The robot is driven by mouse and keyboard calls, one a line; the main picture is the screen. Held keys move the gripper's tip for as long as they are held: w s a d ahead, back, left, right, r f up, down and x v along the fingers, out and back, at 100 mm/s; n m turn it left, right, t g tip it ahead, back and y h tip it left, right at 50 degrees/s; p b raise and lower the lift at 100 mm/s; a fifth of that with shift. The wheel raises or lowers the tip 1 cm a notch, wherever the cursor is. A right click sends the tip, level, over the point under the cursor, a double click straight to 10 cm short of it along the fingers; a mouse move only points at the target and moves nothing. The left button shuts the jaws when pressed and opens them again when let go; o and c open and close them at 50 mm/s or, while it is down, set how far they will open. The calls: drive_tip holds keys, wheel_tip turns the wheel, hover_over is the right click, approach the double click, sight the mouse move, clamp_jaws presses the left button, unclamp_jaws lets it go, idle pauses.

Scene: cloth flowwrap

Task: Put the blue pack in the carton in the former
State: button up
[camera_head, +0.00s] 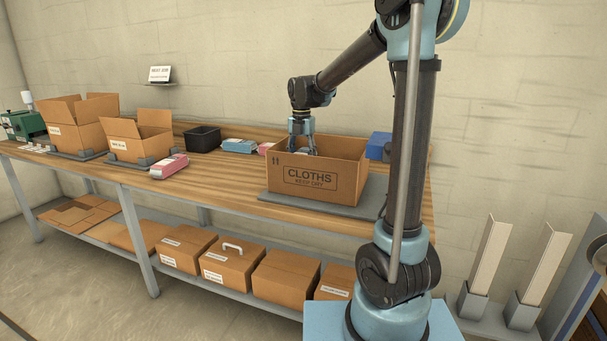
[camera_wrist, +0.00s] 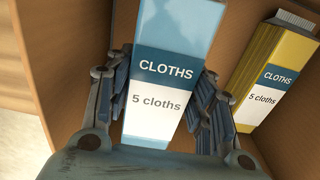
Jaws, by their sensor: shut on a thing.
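My gripper (camera_head: 302,152) reaches down into the open brown carton (camera_head: 290,190) marked CLOTHS. In the wrist view my gripper (camera_wrist: 160,110) is shut on the blue pack (camera_wrist: 180,55), a blue and white block labelled "5 cloths", with fingers on both sides. A yellow pack (camera_wrist: 262,75) stands beside it against the carton wall. Whether the blue pack touches the carton floor cannot be told. At the left, two open cartons (camera_head: 75,135) (camera_head: 135,148) stand in low grey holders (camera_head: 120,162); I cannot tell which is the former. Their insides are hidden.
A pink pack (camera_head: 168,166) lies on the bench in front of the second carton. A black bin (camera_head: 202,138), another blue pack (camera_head: 240,146) and a pink pack (camera_head: 264,148) are between the cartons. A blue box (camera_head: 378,146) is behind at right.

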drive_tip(key=shift+f, duration=2.4)
drive_tip(key=shift+f, duration=0.1)
drive_tip(key=o, duration=1)
drive_tip(key=shift+o, duration=0.2)
wheel_tip(320, 180, up, 12)
drive_tip(key=shift+r, duration=0.1)
